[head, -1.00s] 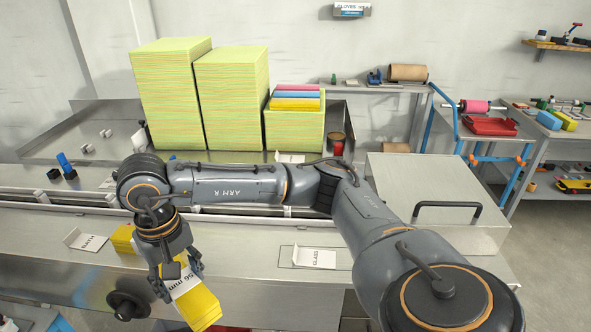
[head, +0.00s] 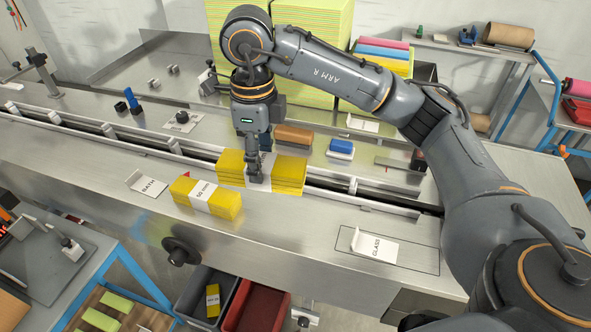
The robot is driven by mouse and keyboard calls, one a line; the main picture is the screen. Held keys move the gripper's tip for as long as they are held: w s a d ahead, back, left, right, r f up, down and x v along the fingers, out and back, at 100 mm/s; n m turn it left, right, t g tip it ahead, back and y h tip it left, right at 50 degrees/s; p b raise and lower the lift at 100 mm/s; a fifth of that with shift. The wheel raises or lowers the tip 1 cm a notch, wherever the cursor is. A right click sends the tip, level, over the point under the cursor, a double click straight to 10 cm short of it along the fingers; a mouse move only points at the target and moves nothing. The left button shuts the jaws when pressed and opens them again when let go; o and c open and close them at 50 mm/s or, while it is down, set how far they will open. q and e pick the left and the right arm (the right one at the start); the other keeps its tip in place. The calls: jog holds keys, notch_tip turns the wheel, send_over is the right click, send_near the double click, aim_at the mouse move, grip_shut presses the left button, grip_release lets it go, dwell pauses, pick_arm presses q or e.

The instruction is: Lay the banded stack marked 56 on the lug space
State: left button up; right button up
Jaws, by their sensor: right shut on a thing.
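My left gripper is not in view.
A BATH sign (head: 147,183) stands left of the 50 mm stack. A GLASS sign (head: 376,246) stands in an outlined, otherwise bare area at right. Behind the conveyor are a brown block (head: 294,135) and a blue-and-white block (head: 341,148). Tall yellow-green cloth piles (head: 310,45) stand behind.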

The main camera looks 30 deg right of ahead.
jog(key=shift+w+r+m, duration=0.2)
jog(key=shift+w+m, duration=0.05)
jog(key=shift+m, duration=0.15)
jog(key=shift+w+d, duration=0.1)
jog(key=shift+m, duration=0.3)
jog(key=w+d+f+p, duration=0.1)
jog(key=d+f+p, duration=0.1)
jog(key=d+f, duration=0.2)
jog(key=w+d+f+p, duration=0.2)
jog(key=d+f, duration=0.2)
jog(key=w+d+f+p, duration=0.1)
jog(key=d+f+p, duration=0.1)
jog(key=d+f, duration=0.2)
jog(key=shift+w+d, duration=0.35)
jog(key=shift+d, duration=0.05)
jog(key=shift+f, duration=0.35)
